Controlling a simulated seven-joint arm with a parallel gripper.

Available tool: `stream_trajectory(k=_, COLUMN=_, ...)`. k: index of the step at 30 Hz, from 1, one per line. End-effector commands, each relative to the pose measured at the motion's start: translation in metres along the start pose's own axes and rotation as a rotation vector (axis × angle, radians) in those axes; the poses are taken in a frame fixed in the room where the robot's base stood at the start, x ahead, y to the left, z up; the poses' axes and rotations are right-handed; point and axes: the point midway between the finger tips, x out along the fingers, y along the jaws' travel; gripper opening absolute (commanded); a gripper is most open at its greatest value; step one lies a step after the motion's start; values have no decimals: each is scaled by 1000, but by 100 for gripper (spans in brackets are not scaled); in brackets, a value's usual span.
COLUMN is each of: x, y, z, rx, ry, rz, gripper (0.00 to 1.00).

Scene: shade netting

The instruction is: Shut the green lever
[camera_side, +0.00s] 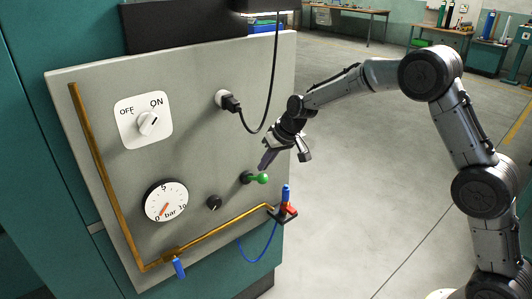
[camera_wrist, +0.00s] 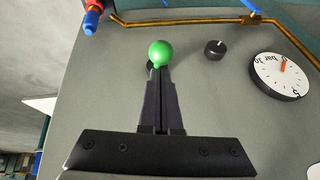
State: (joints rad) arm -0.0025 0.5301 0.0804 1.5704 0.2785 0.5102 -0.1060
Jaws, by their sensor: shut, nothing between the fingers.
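The green lever (camera_side: 257,179) sticks out from the grey panel (camera_side: 205,80), right of a small black knob. It points to the right in the side view, with a round green end. My gripper (camera_side: 264,166) is just above the lever in the side view, with its fingers pointing down at it. In the wrist view the green ball end of the lever (camera_wrist: 160,53) shows right at the tips of my closed fingers (camera_wrist: 160,75). I cannot tell whether they touch it. The fingers hide part of the lever's base.
Near the lever are a black knob (camera_side: 214,202), a pressure gauge (camera_side: 165,201), an ON/OFF switch (camera_side: 147,122) and a plug with a cable (camera_side: 231,103). A brass pipe (camera_side: 215,234) runs below to a red and blue valve (camera_side: 287,205). Open floor lies right of the panel.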

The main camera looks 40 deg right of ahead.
Motion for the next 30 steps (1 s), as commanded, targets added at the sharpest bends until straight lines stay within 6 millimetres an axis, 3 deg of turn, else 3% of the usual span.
stream_trajectory(k=30, x=6, y=2, z=15, rx=1, ry=-3, rz=0, gripper=0)
